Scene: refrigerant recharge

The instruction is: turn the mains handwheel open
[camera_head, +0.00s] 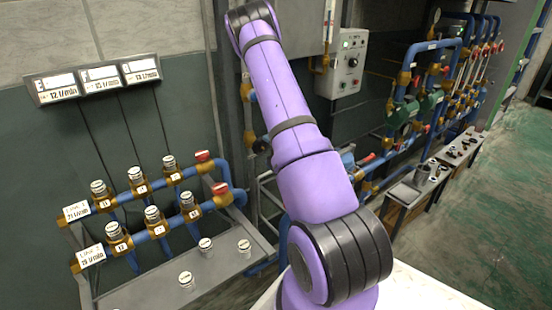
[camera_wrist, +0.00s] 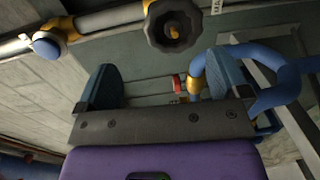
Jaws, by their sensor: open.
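A dark, lobed handwheel (camera_wrist: 174,26) with a yellow hub shows at the top middle of the wrist view, on a grey pipe with yellow fittings. My gripper (camera_wrist: 165,82) is open, with its two blue fingers wide apart and nothing between them. The handwheel appears beyond the fingertips, apart from them. In the head view my purple arm crosses the middle and hides part of the wall pipes; my gripper is not visible there. A dark round part (camera_head: 261,145) beside brass fittings shows just left of the arm; I cannot tell if it is the same handwheel.
A blue pipe (camera_wrist: 211,62) with a red-ended fitting runs close to the right finger. Two blue manifolds with brass valves (camera_head: 152,215) stand at left above a grey bench (camera_head: 215,268). A control box (camera_head: 342,64) hangs on the wall. Green floor (camera_head: 490,210) is clear at right.

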